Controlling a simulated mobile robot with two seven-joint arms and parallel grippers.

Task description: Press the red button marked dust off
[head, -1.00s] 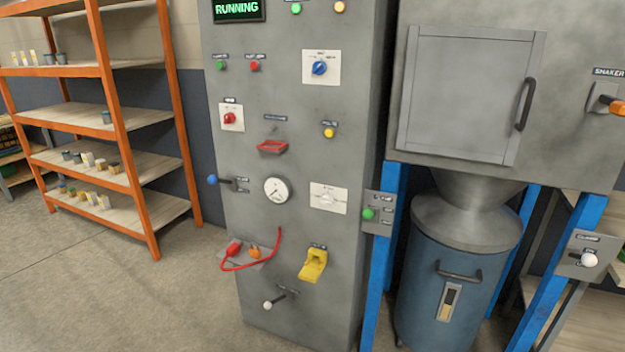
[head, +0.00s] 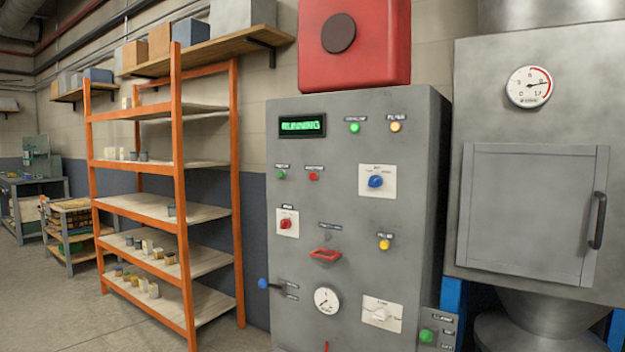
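A small red button (head: 314,176) sits on the upper left of the grey control cabinet (head: 300,325), just right of a green button (head: 281,174). Each has a small dark label above it, too small to read. The display (head: 303,126) above them is lit green and seems to read RUNNING. Neither of my grippers is in view.
A red rotary switch (head: 286,224), a red guard (head: 325,255) and a blue selector (head: 376,182) are also on the cabinet. An orange shelf rack (head: 181,200) stands left; a grey dust collector (head: 470,90) stands right. Floor at lower left is clear.

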